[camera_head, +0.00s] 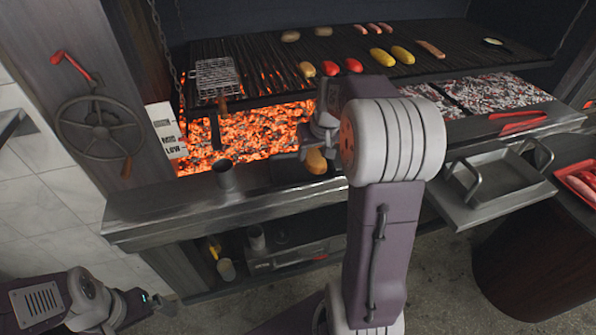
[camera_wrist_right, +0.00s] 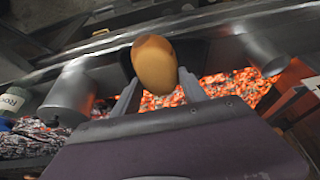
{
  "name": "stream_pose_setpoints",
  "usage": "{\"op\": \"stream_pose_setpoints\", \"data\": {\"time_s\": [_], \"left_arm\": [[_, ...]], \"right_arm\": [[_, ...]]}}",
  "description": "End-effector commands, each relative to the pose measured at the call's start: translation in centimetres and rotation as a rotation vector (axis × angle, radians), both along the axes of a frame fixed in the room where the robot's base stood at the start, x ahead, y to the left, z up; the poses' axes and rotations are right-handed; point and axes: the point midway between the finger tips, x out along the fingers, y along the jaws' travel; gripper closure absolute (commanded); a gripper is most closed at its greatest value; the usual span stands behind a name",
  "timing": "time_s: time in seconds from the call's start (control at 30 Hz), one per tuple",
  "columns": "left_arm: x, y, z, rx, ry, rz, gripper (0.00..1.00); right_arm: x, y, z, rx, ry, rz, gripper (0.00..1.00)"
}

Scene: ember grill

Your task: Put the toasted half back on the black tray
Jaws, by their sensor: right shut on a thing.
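The toasted half (camera_head: 316,162) is a rounded golden-brown piece, held by my right gripper (camera_head: 313,148) over the metal front ledge of the grill. In the right wrist view the toasted half (camera_wrist_right: 154,64) sits between the two fingertips, which are shut on it. The black tray (camera_wrist_right: 196,52) shows as a dark patch behind and beside it, mostly hidden by the half. I cannot tell whether the half touches the tray. My left gripper (camera_head: 158,303) is low at the bottom left, away from the grill, too small to tell open or shut.
A metal cup (camera_head: 226,178) stands on the ledge to the left. Glowing embers (camera_head: 250,140) lie behind the ledge. The grill grate (camera_head: 280,65) above holds a wire basket (camera_head: 217,78) and several foods. A steel tray (camera_head: 495,190) is at the right.

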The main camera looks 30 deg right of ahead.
Motion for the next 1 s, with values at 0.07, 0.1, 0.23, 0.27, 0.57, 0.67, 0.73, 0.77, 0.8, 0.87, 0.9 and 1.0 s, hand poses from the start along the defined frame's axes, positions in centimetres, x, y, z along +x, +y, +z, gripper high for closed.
{"op": "stream_pose_setpoints", "data": {"time_s": [0.07, 0.1, 0.23, 0.27, 0.57, 0.67, 0.73, 0.77, 0.8, 0.87, 0.9, 1.0], "left_arm": [[0.0, 0.0, 0.1, 0.000, 0.000, 0.000, 0.00], [0.0, 0.0, 0.1, 0.000, 0.000, 0.000, 0.00], [0.0, 0.0, 0.3, 0.000, 0.001, 0.000, 0.00], [0.0, 0.0, 0.3, 0.000, 0.001, 0.000, 0.00], [0.0, 0.0, 0.4, 0.000, 0.001, 0.000, 0.00], [0.0, 0.0, 0.2, 0.000, 0.001, 0.000, 0.00], [0.0, 0.0, 0.0, 0.000, 0.001, 0.000, 0.00], [0.0, 0.0, -0.1, 0.000, 0.001, 0.000, 0.00], [0.0, 0.0, -0.1, 0.000, 0.001, 0.000, 0.00], [0.0, 0.0, -0.1, 0.000, 0.001, 0.000, 0.00], [0.0, 0.0, -0.1, 0.000, 0.001, 0.000, 0.00], [0.0, 0.0, -0.1, 0.000, 0.001, 0.000, 0.00]], "right_arm": [[1.9, 0.8, -1.4, 0.001, 0.006, 0.008, 0.88], [3.0, 1.2, -2.1, 0.002, 0.005, 0.007, 0.88], [6.5, 2.3, -4.2, 0.001, 0.004, 0.005, 0.88], [7.1, 2.5, -4.6, 0.001, 0.004, 0.005, 0.88], [10.0, 3.4, -6.3, 0.000, 0.000, 0.001, 0.88], [9.9, 3.4, -7.6, 0.001, 0.004, 0.000, 0.88], [9.9, 3.4, -9.0, 0.001, 0.005, 0.000, 0.88], [9.9, 3.4, -9.5, 0.001, 0.004, 0.000, 0.88], [9.9, 3.3, -9.9, 0.000, 0.003, 0.001, 0.88], [9.9, 3.3, -10.3, 0.000, 0.001, 0.000, 0.88], [9.9, 3.3, -10.4, 0.000, 0.001, 0.001, 0.88], [9.9, 3.3, -10.3, 0.000, 0.000, 0.001, 0.88]]}}
